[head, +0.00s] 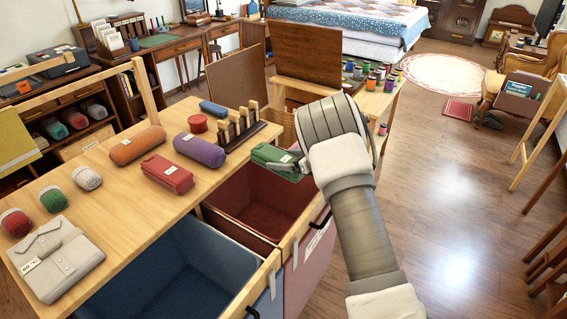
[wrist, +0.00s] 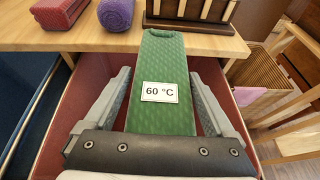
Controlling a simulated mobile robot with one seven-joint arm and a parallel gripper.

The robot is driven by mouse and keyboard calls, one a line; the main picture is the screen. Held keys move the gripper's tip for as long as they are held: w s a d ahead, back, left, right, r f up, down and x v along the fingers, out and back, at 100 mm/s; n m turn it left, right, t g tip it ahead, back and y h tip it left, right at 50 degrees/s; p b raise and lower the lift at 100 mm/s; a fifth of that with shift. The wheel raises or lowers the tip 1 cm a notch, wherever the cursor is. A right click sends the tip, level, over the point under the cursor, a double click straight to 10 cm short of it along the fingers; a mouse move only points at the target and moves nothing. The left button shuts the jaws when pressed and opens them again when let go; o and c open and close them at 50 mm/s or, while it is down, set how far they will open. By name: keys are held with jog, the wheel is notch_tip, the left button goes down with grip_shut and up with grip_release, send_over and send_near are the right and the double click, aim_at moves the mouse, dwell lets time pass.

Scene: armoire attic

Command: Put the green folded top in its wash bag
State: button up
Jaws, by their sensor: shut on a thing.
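The green folded top (head: 268,155) is in my gripper (head: 289,166), held above the red wash bag (head: 262,198) near its back edge. In the wrist view the green top (wrist: 163,80) carries a white "60 °C" label, and my gripper's two fingers (wrist: 160,85) lie along its sides. The far end of the top is close to the table edge; I cannot tell whether it touches. The blue wash bag (head: 185,275) stands open to the left of the red one. Tags on the bags' fronts are too small or slanted to read.
The wooden table (head: 115,205) holds a red folded piece (head: 167,174), a purple roll (head: 199,151), an orange roll (head: 138,146), a grey folded garment (head: 56,258) and a dark rack with wooden pegs (head: 236,131). A paint-jar table (head: 375,100) stands behind my arm.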

jog(key=shift+w+d+r+n+g+b, duration=0.2)
jog(key=shift+w+n+g+b, duration=0.15)
jog(key=shift+w, duration=0.3)
jog(key=shift+f+b, duration=0.95)
jog(key=shift+f, duration=2)
jog(key=o, duration=1.2)
jog(key=p+v, duration=0.1)
jog(key=v, duration=1.6)
jog(key=shift+d, duration=0.35)
